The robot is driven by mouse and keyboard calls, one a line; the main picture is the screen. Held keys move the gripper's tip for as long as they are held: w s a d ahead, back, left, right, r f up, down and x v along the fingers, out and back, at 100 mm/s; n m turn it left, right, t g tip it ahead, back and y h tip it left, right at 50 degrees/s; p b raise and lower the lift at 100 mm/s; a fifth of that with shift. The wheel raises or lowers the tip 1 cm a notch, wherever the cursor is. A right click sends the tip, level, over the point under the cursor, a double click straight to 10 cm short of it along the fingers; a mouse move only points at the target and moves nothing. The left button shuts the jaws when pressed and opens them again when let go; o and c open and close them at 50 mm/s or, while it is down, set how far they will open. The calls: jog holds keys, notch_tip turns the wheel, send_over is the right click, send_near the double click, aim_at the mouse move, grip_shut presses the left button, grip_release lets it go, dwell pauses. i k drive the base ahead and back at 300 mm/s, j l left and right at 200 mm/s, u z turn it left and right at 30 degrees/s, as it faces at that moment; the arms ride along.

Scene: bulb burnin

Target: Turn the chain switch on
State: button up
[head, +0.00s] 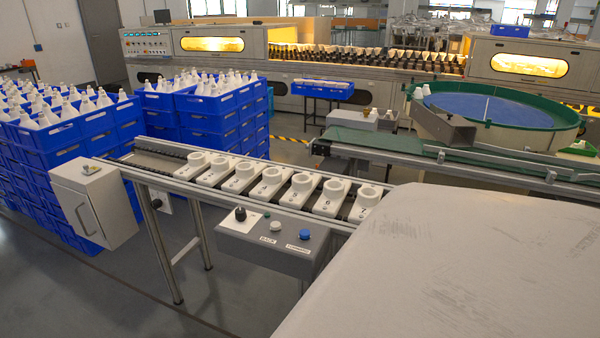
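A grey control panel (255,250) is fixed to the near side of the chain conveyor (150,158). A black rotary knob (240,214) on a white plate sits at its left end; it looks like the chain switch, but its setting is too small to read. To its right are a white button (275,226) near a label that seems to read BACK and a blue button (304,234) near one that seems to read FORWARD. White numbered holders (271,181) stand in a row on the conveyor. My gripper is not in view.
A grey box with a handle (95,205) stands at the conveyor's left end. Blue crates (60,150) of white bulbs are stacked behind it. A green belt (380,140) and a round blue table (490,108) lie beyond. Grey floor (120,290) is open in front, left of the panel.

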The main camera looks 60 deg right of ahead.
aim_at(240, 212)
jog(key=z, duration=1.4)
